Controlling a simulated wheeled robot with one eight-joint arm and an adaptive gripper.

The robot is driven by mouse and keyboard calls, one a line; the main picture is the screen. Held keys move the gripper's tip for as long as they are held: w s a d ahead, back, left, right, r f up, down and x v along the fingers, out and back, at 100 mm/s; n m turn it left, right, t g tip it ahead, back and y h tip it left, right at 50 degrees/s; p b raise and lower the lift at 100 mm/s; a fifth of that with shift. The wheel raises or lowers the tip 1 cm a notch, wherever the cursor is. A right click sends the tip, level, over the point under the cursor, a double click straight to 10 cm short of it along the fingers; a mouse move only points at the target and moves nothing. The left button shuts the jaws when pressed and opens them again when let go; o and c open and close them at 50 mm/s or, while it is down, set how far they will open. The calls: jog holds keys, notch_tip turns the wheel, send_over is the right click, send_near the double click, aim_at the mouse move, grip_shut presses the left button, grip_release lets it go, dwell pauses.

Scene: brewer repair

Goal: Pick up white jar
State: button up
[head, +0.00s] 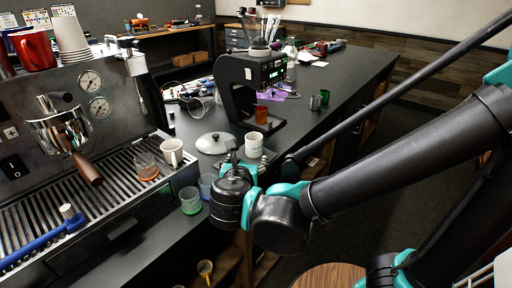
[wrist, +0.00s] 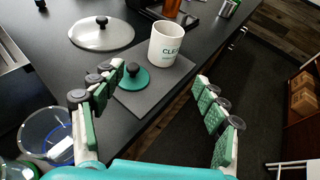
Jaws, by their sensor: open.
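A white jar with dark green lettering (wrist: 170,46) stands upright on a grey mat (wrist: 172,84) near the counter's edge in the wrist view. It also shows in the head view (head: 254,144), just behind my gripper. My gripper (wrist: 158,82) is open and empty, its two green-padded fingers spread wide. The jar lies ahead of the fingertips, roughly between them and apart from them. In the head view my gripper (head: 243,160) is partly hidden by my own wrist.
A green lid with a black knob (wrist: 134,78) lies beside the jar, close to the left finger. A grey lid (wrist: 101,34) lies farther left. Clear tumblers (head: 190,201) stand at the counter edge. A black brewer (head: 238,88) stands behind; open floor lies right.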

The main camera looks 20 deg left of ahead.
aim_at(251, 149)
jog(key=x, duration=1)
jog(key=shift+w, duration=0.1)
jog(key=shift+d+x, duration=0.15)
jog(key=shift+x, duration=1.2)
jog(key=shift+d+x, duration=0.15)
jog(key=shift+x, duration=1.2)
jog(key=shift+f, duration=0.1)
jog(key=c, duration=1.4)
